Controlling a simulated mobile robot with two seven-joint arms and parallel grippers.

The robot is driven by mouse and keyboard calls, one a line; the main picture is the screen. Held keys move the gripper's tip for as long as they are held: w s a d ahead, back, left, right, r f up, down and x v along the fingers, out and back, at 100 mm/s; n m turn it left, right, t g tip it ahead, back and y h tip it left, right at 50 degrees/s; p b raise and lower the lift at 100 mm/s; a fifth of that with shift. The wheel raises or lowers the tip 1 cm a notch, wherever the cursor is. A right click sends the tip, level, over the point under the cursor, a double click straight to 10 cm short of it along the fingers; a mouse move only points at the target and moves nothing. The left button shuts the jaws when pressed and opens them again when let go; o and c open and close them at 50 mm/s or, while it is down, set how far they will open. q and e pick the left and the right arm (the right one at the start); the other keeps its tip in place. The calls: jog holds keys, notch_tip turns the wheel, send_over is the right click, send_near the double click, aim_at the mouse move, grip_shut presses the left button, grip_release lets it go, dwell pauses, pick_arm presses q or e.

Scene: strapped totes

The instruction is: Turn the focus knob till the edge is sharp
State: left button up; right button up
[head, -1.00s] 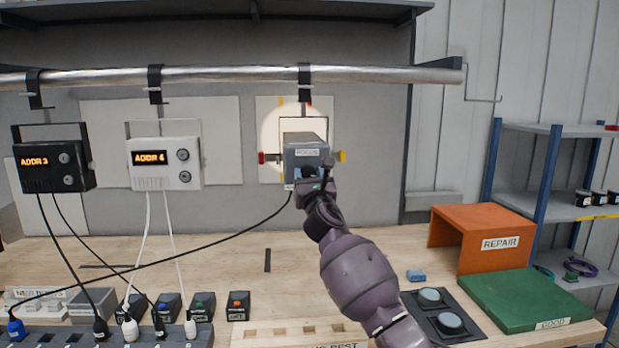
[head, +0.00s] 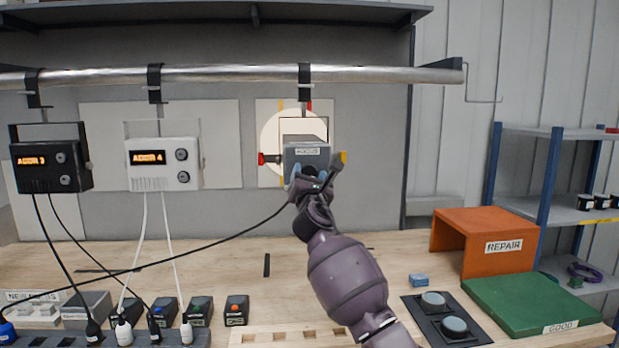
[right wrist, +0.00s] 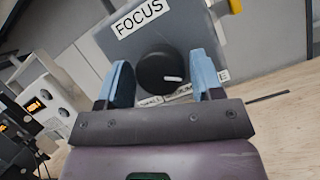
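The grey lamp box labelled FOCUS (head: 305,156) hangs from the rail. Its black focus knob (right wrist: 160,68), with a white pointer mark, shows in the right wrist view; the mark points right. My right gripper (right wrist: 163,82) is open, its blue fingers on either side of the knob, with small gaps. In the head view my right gripper (head: 318,180) is at the box's front and hides the knob. Behind the box a round light spot (head: 275,140) falls on a pale panel; I cannot tell how sharp its edge is. My left gripper is out of view.
A black ADDR 3 unit (head: 52,166) and a white ADDR 4 unit (head: 163,164) hang to the left. A cable runs from the box to the lower left. An orange REPAIR stand (head: 487,240) and green GOOD board (head: 530,303) are at right.

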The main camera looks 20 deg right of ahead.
jog(key=shift+o, duration=1)
jog(key=shift+s, duration=0.1)
jog(key=v, duration=1)
jog(key=shift+s+f, duration=0.25)
